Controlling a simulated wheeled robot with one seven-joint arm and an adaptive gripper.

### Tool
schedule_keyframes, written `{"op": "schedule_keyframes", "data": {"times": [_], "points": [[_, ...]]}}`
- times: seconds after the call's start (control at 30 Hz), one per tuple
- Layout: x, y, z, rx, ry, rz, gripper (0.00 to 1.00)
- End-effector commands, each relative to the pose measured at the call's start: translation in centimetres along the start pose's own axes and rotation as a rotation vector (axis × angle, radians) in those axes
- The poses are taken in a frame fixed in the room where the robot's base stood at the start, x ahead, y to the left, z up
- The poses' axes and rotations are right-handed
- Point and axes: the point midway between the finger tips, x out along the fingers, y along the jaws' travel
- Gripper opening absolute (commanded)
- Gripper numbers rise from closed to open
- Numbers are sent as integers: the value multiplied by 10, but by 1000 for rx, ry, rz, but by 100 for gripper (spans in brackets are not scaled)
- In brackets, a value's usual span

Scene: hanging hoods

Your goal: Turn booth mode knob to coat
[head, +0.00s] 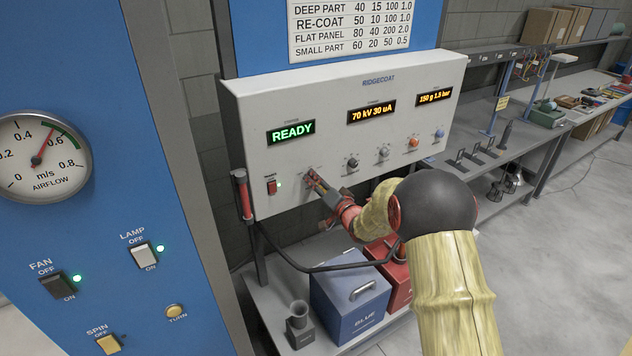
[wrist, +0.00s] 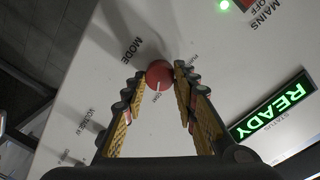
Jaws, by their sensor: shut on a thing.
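The red mode knob (wrist: 158,74) sits on the white control panel (head: 345,125), beside the MODE lettering in the wrist view. My gripper (wrist: 159,78) is shut on it, with one fingertip at each side. A short white pointer mark on the knob faces toward the bottom of the wrist view, toward a small label whose letters are hard to read. Another small label lies to the right, partly behind a finger. In the head view my gripper (head: 314,180) reaches the lower left of the panel and mostly hides the knob.
The READY display (head: 291,132) is lit green. A red mains switch (head: 271,187) sits left of my gripper. Several other knobs, including a grey one (head: 384,152), line the panel to the right. A blue box (head: 349,303) and a red box (head: 390,277) stand below.

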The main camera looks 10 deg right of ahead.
Motion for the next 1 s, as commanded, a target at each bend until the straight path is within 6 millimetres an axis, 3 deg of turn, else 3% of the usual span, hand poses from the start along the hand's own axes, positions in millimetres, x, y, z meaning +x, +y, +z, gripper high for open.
{"op": "schedule_keyframes", "data": {"times": [0.37, 0.4, 0.7, 1.0], "points": [[0, 0, 0, 6, 1, 0, 3], [0, 0, 0, 6, 1, 0, 29], [0, 0, 0, 5, 0, 0, 46], [-1, 0, 0, 4, 0, 0, 47]]}}
